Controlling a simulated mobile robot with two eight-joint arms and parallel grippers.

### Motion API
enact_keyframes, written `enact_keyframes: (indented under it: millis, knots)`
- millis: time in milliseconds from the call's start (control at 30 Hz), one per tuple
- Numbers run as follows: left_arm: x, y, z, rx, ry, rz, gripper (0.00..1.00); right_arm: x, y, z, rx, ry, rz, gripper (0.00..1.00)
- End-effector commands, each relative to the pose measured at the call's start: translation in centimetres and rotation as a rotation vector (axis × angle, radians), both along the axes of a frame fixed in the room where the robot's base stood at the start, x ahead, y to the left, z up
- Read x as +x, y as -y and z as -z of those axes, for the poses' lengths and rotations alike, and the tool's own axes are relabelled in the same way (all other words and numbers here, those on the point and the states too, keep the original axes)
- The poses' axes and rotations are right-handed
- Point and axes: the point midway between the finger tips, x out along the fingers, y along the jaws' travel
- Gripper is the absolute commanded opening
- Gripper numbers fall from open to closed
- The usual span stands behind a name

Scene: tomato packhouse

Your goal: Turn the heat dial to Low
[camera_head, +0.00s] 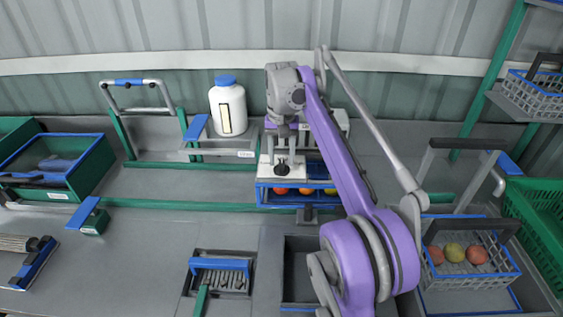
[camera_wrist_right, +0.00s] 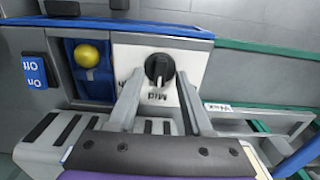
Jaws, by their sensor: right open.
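The heat dial (camera_wrist_right: 159,70) is a round black knob on a white panel (camera_wrist_right: 194,58); "Mid" is printed beside it, and other lettering is partly covered by a finger. Its exact setting is hard to read. In the head view the dial (camera_head: 282,168) shows small and dark on the front of the machine. My right gripper (camera_head: 282,156) is open above it. In the wrist view the right gripper's fingers (camera_wrist_right: 160,84) stand on either side of the dial, with visible gaps; contact cannot be told. My left gripper is not in view.
A blue On/Off switch (camera_wrist_right: 34,71) and a yellow ball-like item (camera_wrist_right: 86,55) lie beside the panel. A blue-edged tray (camera_head: 262,196) with red and orange fruit sits below the dial. A white jar (camera_head: 228,111) stands left; a wire basket (camera_head: 507,261) holds tomatoes at right.

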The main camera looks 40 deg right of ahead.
Motion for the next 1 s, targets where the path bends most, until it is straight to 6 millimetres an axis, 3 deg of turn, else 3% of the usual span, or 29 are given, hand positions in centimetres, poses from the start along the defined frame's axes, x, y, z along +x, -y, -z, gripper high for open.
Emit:
enact_keyframes:
  millis: [400,700,1000]
  knots:
    - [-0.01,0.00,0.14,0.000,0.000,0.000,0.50,-0.02,-0.03,0.94,0.000,0.000,-0.001,0.50]
    - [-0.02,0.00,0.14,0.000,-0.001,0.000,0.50,-0.01,-0.02,0.93,0.000,0.000,-0.001,0.00]
    - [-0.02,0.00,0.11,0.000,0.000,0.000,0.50,-0.01,-0.02,0.92,0.000,0.000,-0.004,0.00]
